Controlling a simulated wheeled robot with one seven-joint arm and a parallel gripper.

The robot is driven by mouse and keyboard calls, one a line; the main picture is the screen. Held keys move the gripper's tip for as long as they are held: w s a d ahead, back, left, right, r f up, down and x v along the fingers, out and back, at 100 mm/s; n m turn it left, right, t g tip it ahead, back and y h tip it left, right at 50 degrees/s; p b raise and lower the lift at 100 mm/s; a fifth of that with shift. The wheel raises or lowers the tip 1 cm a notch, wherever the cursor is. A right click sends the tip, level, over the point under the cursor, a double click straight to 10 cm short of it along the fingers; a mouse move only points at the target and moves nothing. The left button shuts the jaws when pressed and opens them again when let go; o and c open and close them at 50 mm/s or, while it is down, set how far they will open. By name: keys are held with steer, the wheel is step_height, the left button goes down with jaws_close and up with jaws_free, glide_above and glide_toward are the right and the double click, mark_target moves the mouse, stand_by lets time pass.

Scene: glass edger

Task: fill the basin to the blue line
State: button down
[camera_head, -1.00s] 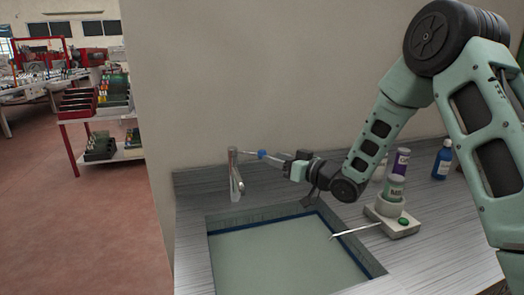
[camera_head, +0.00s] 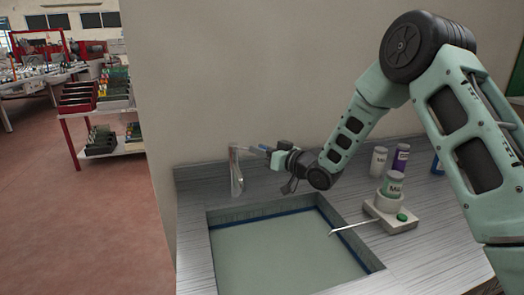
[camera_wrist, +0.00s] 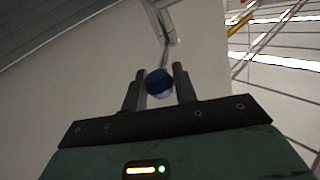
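The basin (camera_head: 215,243) is sunk in the counter. A blue line (camera_head: 265,215) runs around its inner walls, just above a flat pale green surface (camera_head: 285,255); I cannot clearly tell whether this is water or the basin floor. The metal tap (camera_head: 236,172) stands at the basin's back left; no stream is clear. Its thin lever points right and ends in a blue knob, seen in the wrist view (camera_wrist: 159,82). My gripper (camera_head: 266,151) is at the lever's end. In the wrist view its fingers (camera_wrist: 160,75) are apart on either side of the knob, with a visible gap.
A wall closes the back.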

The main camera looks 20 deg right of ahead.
steer(key=shift+s+a+m+t+h+b, duration=0.55)
steer(key=shift+m+h+b, duration=0.25)
steer(key=shift+h+b, duration=0.35)
steer(key=shift+s+a+m+t+h+b, duration=0.2)
steer(key=shift+a+m+t+h+b, duration=0.2)
steer(key=shift+a+m+h+b, duration=0.55)
steer(key=shift+s+a+m+t+h+b, duration=0.4)
steer(key=shift+m+h+b, duration=0.25)
steer(key=shift+h+b, duration=0.65)
steer(key=shift+r, duration=0.1)
steer(key=c, duration=1.1)
jaws_free()
steer(key=shift+d, duration=0.1)
steer(key=shift+s, duration=0.1)
